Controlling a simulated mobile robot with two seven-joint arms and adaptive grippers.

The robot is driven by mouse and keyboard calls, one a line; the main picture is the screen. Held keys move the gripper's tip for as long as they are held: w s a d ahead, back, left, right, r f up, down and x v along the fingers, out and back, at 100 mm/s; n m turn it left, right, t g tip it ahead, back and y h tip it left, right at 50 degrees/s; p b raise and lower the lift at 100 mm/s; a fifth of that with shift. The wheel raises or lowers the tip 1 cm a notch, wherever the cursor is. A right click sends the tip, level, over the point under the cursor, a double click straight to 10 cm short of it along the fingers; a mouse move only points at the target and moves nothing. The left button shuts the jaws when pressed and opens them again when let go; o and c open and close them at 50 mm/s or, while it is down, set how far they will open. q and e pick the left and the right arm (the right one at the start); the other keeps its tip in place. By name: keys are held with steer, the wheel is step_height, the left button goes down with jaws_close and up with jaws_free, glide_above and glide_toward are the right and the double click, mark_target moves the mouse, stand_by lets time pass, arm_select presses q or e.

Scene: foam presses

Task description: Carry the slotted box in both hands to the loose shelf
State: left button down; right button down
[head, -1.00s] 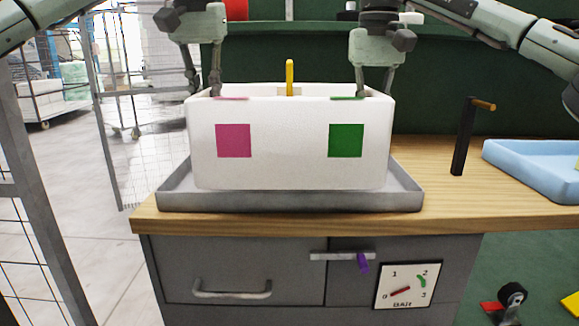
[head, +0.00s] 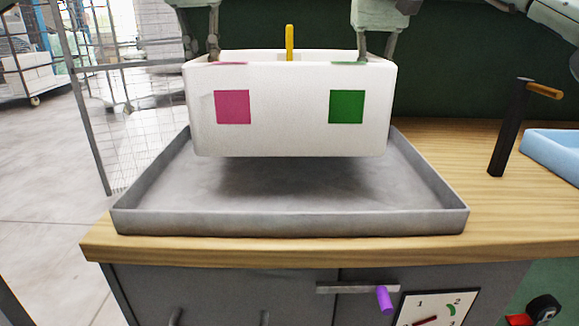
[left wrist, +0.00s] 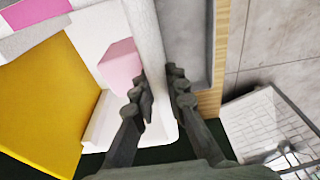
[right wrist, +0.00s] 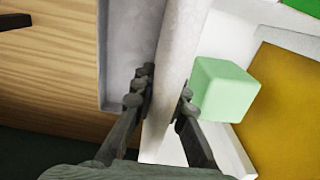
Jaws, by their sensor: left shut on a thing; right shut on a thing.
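The slotted box (head: 290,120) is white, with a pink square and a green square on its front. It hangs level above a grey metal tray, with a shadow underneath. A yellow upright piece (head: 290,42) shows at its middle. My left gripper (head: 213,52) is shut on the box's left wall; the left wrist view shows its fingers (left wrist: 158,92) astride the wall, with a pink block (left wrist: 121,65) inside. My right gripper (head: 376,52) is shut on the right wall; its fingers (right wrist: 163,96) straddle it beside a pale green block (right wrist: 224,89). I cannot make out the loose shelf.
The grey tray (head: 290,221) is empty on the wooden worktop (head: 500,228). A mesh fence (head: 110,100) is at left. A purple-handled latch (head: 384,299) is on the cabinet below.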

arm_select(q)
steer(key=shift+s+a+r, duration=0.1)
steer(key=shift+s, duration=0.1)
arm_select(e)
steer(key=shift+s+d+r, duration=0.1)
steer(key=shift+s+r, duration=0.05)
